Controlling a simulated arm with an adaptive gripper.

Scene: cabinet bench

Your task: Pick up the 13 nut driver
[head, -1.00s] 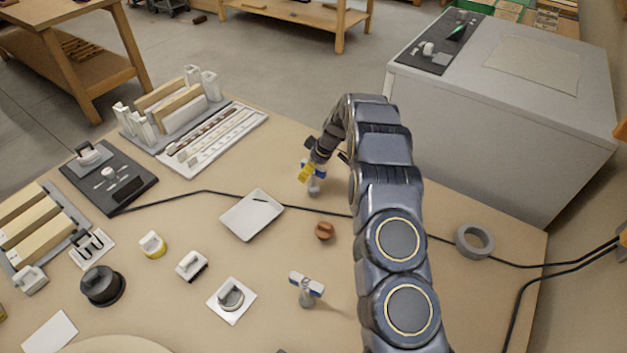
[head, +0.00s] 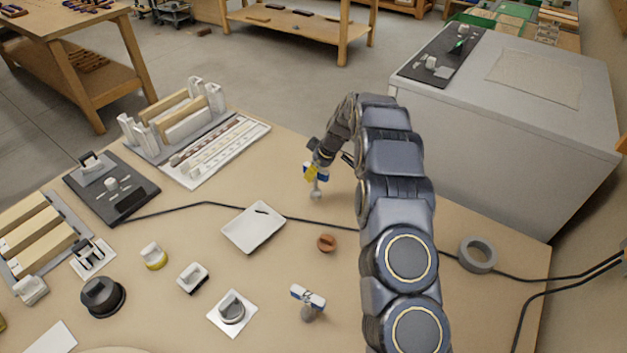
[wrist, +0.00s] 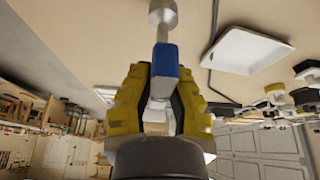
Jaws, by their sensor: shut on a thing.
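The nut driver (head: 317,188) has a blue and white handle and a grey shaft with a round socket end. In the head view it hangs below my gripper (head: 313,172), socket end down, and looks to be a little above the bench. In the wrist view, the yellow fingers of my gripper (wrist: 160,105) are shut around the blue and white handle (wrist: 164,62), and the shaft and socket (wrist: 163,15) stick out beyond them. Any size number is not readable. A second, similar blue and white handled tool (head: 308,301) stands upright on the bench nearer the front.
A white tray-like plate (head: 245,232), a brown knob (head: 326,243) and a black cable (head: 275,212) lie near my gripper. A grey tape ring (head: 477,254) is at right. Several knobs and racks fill the left side. A grey cabinet (head: 500,125) stands behind at right.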

